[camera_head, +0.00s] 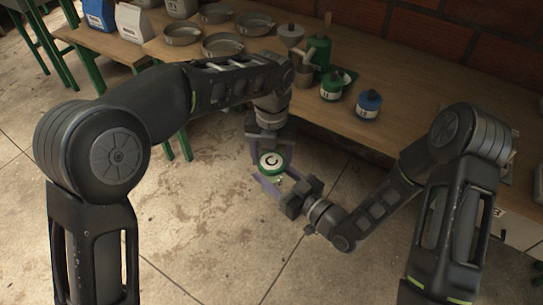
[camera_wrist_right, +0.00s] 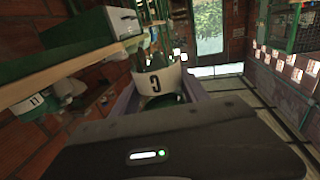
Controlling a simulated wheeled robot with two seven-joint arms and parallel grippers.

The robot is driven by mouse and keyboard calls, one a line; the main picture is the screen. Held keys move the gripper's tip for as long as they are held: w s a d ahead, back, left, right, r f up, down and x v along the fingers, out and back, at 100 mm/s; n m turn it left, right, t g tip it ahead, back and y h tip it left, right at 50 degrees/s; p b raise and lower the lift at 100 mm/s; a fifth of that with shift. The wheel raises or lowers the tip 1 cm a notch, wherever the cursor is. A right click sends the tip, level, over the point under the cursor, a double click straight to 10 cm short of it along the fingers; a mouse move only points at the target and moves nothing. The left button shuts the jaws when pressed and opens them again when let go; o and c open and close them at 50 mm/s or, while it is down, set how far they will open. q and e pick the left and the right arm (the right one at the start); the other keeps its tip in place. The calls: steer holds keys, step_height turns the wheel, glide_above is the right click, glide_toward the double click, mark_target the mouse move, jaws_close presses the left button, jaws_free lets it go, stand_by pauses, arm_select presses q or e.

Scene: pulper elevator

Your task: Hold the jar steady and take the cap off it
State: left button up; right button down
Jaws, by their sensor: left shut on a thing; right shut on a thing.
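The green jar (camera_head: 271,171) with a white label is held in the air between my two grippers, in front of the bench. It also shows in the right wrist view (camera_wrist_right: 158,82), with a dark mark on its pale label. My left gripper (camera_head: 270,152) reaches it from the bench side and is shut on it. My right gripper (camera_head: 274,181) comes from the lower right and is also shut at the jar. The cap is too small and too covered by the fingers to tell apart from the jar, so I cannot see whether it is seated.
On the wooden bench (camera_head: 420,75) stand a green jar (camera_head: 331,89), a blue jar (camera_head: 368,106) and a green pulper with a handle (camera_head: 318,52). Several metal pans (camera_head: 222,45) and bags (camera_head: 133,22) stand further left. The floor (camera_head: 200,215) below the grippers is clear.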

arm_select(q)
steer(key=c, duration=0.5)
steer(key=n, duration=0.7)
steer(key=shift+c, duration=0.2)
steer(key=n, duration=0.5)
steer(key=shift+r, duration=0.1)
steer(key=n, duration=1)
steer(key=shift+n, duration=0.4)
steer(key=n, duration=0.7)
steer(key=shift+n, duration=0.4)
steer(key=n, duration=2.3)
steer(key=shift+r, duration=0.1)
steer(key=shift+w, duration=0.1)
